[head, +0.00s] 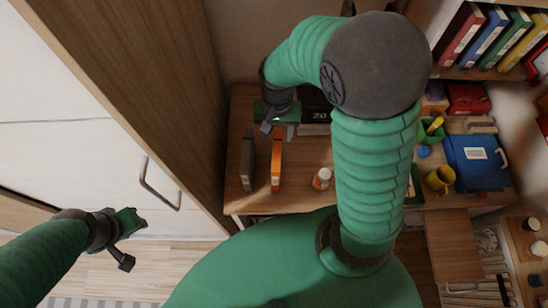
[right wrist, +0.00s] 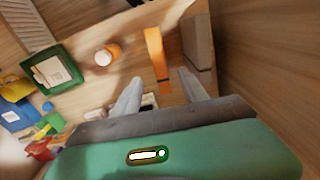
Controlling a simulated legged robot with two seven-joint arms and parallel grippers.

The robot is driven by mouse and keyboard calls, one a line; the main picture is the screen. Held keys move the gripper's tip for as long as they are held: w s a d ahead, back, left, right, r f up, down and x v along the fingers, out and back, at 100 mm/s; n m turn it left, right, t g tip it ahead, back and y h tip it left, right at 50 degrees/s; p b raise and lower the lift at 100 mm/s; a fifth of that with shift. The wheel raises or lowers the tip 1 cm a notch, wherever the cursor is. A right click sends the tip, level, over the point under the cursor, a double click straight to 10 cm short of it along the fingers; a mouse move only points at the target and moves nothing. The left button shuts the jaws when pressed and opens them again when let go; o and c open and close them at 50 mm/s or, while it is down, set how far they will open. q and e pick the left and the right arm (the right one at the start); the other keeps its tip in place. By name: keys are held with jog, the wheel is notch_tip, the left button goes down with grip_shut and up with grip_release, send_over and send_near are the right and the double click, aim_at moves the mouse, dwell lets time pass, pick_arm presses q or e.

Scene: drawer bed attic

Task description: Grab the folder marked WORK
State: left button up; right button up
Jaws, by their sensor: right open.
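An orange folder (head: 276,162) stands upright and edge-on on the wooden desk, and a grey folder (head: 247,160) stands just left of it. No readable WORK marking shows on either. My right gripper (head: 279,132) is open above the far end of the orange folder. In the right wrist view, the orange folder (right wrist: 157,62) lies ahead between the two spread fingertips (right wrist: 161,90), apart from them, with the grey folder (right wrist: 197,50) to its right. My left gripper (head: 134,240) is open and empty, low at the left, near the white cabinet door.
An orange-and-white bottle (head: 321,178) stands on the desk (head: 300,200) right of the folders. A wooden panel (head: 185,90) rises close at left. Coloured binders (head: 495,38) fill the upper right shelf. A blue folder (head: 475,160) and yellow mug (head: 439,180) sit at right.

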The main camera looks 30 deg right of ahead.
aim_at(277, 150)
notch_tip(277, 150, down, 11)
jog(key=shift+w+d+f, duration=0.1)
jog(key=shift+d+f, duration=0.05)
jog(key=shift+f, duration=0.05)
grip_shut()
dwell(0.3)
dwell(1.1)
